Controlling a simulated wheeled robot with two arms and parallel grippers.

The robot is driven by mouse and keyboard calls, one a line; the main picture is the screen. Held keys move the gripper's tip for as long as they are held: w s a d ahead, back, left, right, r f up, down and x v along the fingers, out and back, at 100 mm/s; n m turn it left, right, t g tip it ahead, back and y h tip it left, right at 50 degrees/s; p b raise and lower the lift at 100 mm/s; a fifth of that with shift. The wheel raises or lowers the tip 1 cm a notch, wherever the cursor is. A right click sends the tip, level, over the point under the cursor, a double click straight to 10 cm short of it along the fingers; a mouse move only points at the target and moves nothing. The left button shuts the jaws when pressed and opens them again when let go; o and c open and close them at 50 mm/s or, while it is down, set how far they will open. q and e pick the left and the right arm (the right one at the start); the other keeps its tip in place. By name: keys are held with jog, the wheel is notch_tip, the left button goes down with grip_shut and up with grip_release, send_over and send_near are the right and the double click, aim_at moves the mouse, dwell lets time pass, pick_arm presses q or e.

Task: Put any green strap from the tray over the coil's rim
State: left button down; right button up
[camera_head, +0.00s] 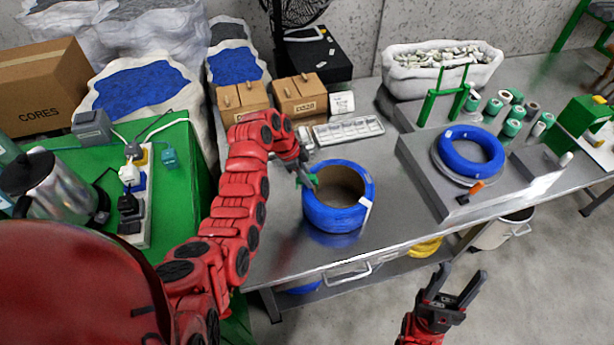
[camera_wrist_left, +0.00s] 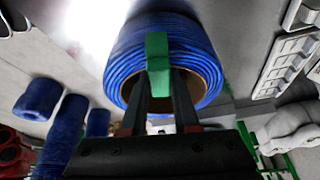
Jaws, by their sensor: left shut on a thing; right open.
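The blue coil (camera_head: 340,215) lies flat on the steel bench, with a brown inner core and a white tag at its right side. My left gripper (camera_head: 306,178) is at the coil's left rim, shut on a green strap (camera_head: 314,181). In the left wrist view the strap (camera_wrist_left: 157,58) stands between the fingertips, overlapping the coil's blue windings (camera_wrist_left: 195,45). I cannot tell whether it touches the rim. My right gripper (camera_head: 455,288) is open and empty, in front of the bench. A pale compartment tray (camera_head: 348,131) lies behind the coil; its contents are too small to tell.
A second blue coil (camera_head: 470,152) sits on a grey platform to the right, near a green stand (camera_head: 430,105) and several green-and-white spools (camera_head: 512,128). Cardboard boxes (camera_head: 300,97) and a white bin (camera_head: 440,75) stand at the back. The bench front right of the coil is clear.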

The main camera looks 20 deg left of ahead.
pick_arm(q)
jog(key=shift+f+b, duration=0.35)
jog(key=shift+f, duration=0.05)
jog(key=shift+f+b, duration=0.4)
jog(key=shift+b, duration=0.1)
jog(key=shift+r, duration=0.1)
jog(key=shift+r, duration=0.2)
jog(key=shift+r, duration=0.4)
jog(key=shift+r, duration=0.15)
dwell(0.4)
jog(key=shift+r+b, duration=0.35)
jog(key=shift+r, duration=0.15)
